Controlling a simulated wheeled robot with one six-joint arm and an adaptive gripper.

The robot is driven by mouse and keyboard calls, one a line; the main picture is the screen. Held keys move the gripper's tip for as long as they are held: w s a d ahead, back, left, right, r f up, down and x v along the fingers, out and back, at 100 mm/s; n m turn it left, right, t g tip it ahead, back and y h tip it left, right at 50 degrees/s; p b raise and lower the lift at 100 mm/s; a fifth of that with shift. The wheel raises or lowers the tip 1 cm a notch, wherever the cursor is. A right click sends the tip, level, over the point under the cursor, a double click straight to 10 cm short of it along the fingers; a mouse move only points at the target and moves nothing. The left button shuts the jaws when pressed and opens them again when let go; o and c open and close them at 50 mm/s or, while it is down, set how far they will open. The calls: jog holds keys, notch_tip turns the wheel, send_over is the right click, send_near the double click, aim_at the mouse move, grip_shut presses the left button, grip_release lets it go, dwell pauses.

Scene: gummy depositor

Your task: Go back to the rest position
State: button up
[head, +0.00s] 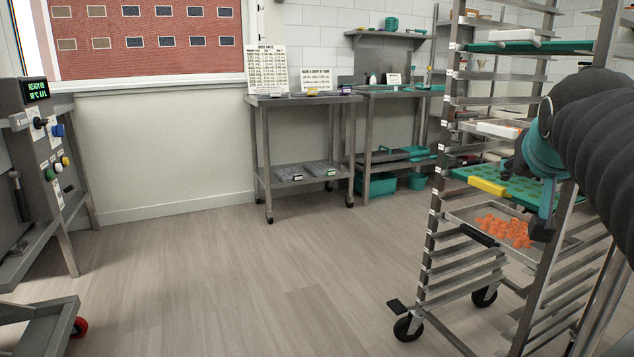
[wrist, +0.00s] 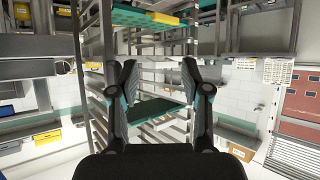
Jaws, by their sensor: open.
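My gripper (wrist: 160,80) is open in the wrist view, its two dark fingers apart with nothing held between them. In the head view my arm comes in from the right edge, and the gripper end (head: 541,222) hangs in front of the tray rack (head: 440,200). I cannot tell whether it touches the rack. A green mould tray with a yellow front grip (head: 487,186) sits in the rack. Below it is a metal tray (head: 473,229) with orange gummies (head: 505,229). The wrist view appears upside down and shows a green tray (wrist: 155,110) beyond the fingers.
A machine with a green display (head: 36,90) stands at the left. Two metal tables (head: 300,99) (head: 385,94) with signs, trays and green bins stand along the back wall. The rack's wheels (head: 407,327) rest on the floor. The middle floor (head: 230,270) is clear.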

jog(key=s+a+f+n+g+y+p, duration=0.2)
jog(key=s+a+f, duration=0.5)
jog(key=f, duration=0.4)
jog(key=s+a+f+n+g+y+p, duration=0.2)
jog(key=s+a+f+n+g+y, duration=0.1)
jog(key=s+a+f, duration=0.4)
jog(key=a+f, duration=0.3)
jog(key=f, duration=0.2)
jog(key=shift+s+a, duration=0.15)
jog(key=shift+s, duration=0.25)
